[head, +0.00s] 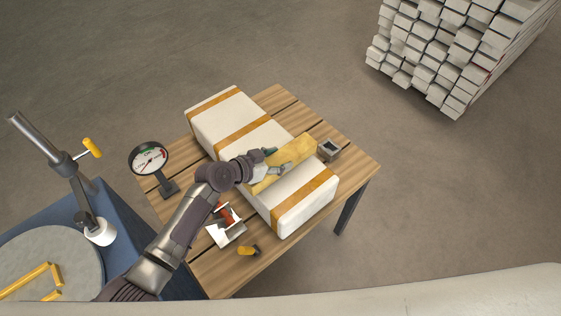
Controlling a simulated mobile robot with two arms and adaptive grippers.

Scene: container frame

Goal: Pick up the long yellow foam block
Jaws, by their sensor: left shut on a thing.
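The fingers hide part of the block. My right gripper is not in view.
The wooden table (262,267) also bears a small grey open box (328,149), a dial gauge (149,159), a white-and-red object (227,226) and a small yellow-black object (248,250). A blue table (110,217) with a metal stand (62,160) is at left. Stacked white blocks (440,50) stand at the far right.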

